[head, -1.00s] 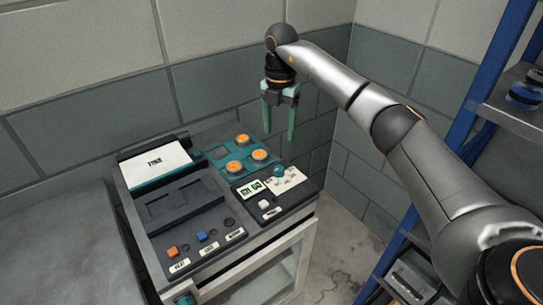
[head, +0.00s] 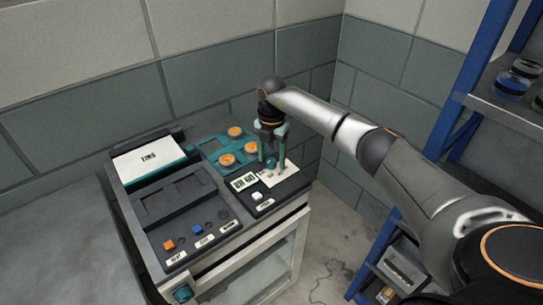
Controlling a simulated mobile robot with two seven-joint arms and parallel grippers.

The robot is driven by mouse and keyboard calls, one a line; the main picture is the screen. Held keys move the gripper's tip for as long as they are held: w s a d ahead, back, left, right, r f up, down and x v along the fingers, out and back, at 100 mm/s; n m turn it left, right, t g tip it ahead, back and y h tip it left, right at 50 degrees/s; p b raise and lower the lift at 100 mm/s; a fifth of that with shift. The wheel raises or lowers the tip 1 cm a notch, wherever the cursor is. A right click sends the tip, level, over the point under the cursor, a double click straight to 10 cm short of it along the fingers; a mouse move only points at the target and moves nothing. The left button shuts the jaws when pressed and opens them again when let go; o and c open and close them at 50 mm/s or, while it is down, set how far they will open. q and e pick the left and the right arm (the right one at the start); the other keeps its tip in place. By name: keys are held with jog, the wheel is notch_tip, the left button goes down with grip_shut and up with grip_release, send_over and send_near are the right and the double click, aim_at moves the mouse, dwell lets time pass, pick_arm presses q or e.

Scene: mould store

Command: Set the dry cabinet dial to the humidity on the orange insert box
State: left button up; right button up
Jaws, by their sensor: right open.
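The dry cabinet (head: 304,222) has a dark top panel and a glass front. A small teal dial (head: 271,164) stands on a white scale card (head: 284,175) at the panel's right, beside a display (head: 244,181) whose digits are too small to read surely. My right gripper (head: 271,160) points down at the dial, its open green fingers on either side of it; I cannot tell whether they touch it. Several orange round pieces (head: 235,132) sit in a teal tray (head: 208,148). I cannot make out a box that is clearly the orange insert box. My left gripper is out of view.
A white-topped box with printed text (head: 148,158) lies at the panel's back left. Orange (head: 168,244) and blue (head: 197,229) buttons and a white button (head: 257,196) are near the front. A blue shelf rack (head: 470,85) stands at right; walls close off the back.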

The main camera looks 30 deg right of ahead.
grip_shut()
dwell(0.4)
jog(key=shift+n, duration=0.3)
jog(key=n, duration=0.5)
jog(key=shift+b, duration=0.4)
jog(key=n+b, duration=0.1)
jog(key=n, duration=0.5)
jog(key=shift+w+n, duration=0.1)
jog(key=shift+n, duration=0.2)
jog(key=n+b, duration=0.1)
jog(key=n, duration=0.5)
jog(key=shift+a, duration=0.1)
jog(key=n, duration=0.5)
jog(key=shift+n+b, duration=0.3)
